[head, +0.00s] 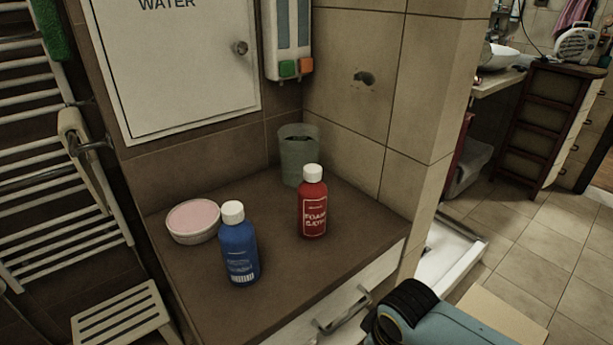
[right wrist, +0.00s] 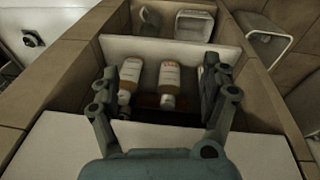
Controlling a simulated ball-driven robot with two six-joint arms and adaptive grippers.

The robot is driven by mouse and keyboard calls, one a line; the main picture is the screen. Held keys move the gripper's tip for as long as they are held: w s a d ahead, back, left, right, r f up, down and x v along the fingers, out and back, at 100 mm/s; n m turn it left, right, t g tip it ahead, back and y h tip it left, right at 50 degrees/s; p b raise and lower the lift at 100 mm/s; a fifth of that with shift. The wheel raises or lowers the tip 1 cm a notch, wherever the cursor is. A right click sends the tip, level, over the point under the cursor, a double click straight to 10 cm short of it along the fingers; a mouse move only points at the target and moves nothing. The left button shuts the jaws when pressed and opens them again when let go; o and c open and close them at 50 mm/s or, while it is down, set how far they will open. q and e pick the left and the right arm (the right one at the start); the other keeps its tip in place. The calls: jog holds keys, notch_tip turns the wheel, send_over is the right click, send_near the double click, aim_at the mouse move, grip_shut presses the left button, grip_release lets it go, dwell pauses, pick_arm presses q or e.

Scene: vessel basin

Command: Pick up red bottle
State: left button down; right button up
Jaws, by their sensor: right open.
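The red bottle (head: 313,207) with a white cap and a white-printed label stands upright on the brown countertop (head: 290,285). A blue bottle (head: 238,245) with a white cap stands to its left. My right gripper (right wrist: 168,75) is open in the right wrist view, with nothing held between its fingers. Beyond the fingers are two pale bottles with orange parts (right wrist: 170,82) (right wrist: 132,78) in a recess. I cannot make out the red bottle in that view. In the head view only part of my right arm shows at the bottom right. My left gripper is not in view.
A pink-topped round tub (head: 193,222) sits left of the blue bottle. A grey-green cup (head: 296,150) stands behind the red bottle, near the wall corner. A drawer handle (head: 345,311) juts from the cabinet front. A stool (head: 122,315) is at lower left.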

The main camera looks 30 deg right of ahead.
jog(key=w+r+n+p, duration=0.1)
jog(key=w+r+p, duration=0.3)
jog(key=r, duration=0.7)
jog(key=w+r+n+p, duration=0.1)
jog(key=w+r+p, duration=0.2)
jog(key=r, duration=0.8)
notch_tip(320, 180, up, 13)
jog(key=n+g+p, duration=0.2)
jog(key=n+p, duration=0.2)
jog(key=n, duration=0.1)
send_over(314, 168)
jog(key=shift+y, duration=0.4)
notch_tip(314, 168, down, 5)
jog(key=shift+r, duration=0.2)
notch_tip(314, 168, down, 6)
jog(key=shift+r+p, duration=0.15)
jog(key=shift+p, duration=0.25)
jog(key=c, duration=1.4)
jog(key=shift+r, duration=0.1)
